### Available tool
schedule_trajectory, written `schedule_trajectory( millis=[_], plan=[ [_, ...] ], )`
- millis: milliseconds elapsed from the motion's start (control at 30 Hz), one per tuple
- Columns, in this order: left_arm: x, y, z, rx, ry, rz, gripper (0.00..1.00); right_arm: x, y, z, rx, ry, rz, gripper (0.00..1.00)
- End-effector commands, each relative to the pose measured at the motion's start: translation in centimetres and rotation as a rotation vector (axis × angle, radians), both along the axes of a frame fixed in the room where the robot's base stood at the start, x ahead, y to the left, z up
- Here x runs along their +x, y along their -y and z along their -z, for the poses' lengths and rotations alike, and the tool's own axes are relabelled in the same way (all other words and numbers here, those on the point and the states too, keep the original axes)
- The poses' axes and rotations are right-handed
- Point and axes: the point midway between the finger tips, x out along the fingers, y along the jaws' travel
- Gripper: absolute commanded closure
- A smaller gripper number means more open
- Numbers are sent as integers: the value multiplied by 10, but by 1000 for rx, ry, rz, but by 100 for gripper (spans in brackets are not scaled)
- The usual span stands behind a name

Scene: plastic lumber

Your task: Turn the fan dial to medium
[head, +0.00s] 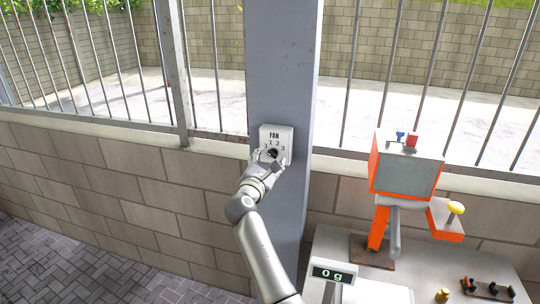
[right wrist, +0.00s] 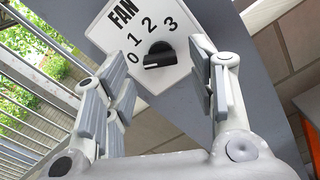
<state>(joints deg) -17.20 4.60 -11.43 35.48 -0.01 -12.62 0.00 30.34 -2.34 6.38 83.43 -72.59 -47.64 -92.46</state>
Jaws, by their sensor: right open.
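The fan dial is a black knob (right wrist: 160,55) on a white plate (head: 283,134) marked FAN with the numbers 0, 1, 2 and 3, fixed to a grey post. In the right wrist view, the knob's white mark is at its left end, toward the 0. My right gripper (head: 269,158) is in front of the plate's lower part and partly covers the dial in the head view. Contact with the knob cannot be told. My left gripper is not in view.
The grey post (head: 281,60) stands before a low block wall (head: 140,185) with metal railings. To the right, a table (head: 440,262) holds an orange and grey machine (head: 405,175), a scale display (head: 332,274) and small weights (head: 443,295).

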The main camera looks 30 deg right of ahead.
Motion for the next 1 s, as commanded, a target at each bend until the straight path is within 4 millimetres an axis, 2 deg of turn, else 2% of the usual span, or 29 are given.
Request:
schedule_trajectory(
  millis=[200,533,867,1000],
  plan=[
    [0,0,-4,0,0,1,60,9,11,0,0,0,1,48],
    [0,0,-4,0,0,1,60,10,12,0,1,0,1,50],
    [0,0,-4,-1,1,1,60,10,12,0,1,0,1,92],
    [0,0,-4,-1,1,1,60,9,12,1,4,3,1,94]
  ],
)
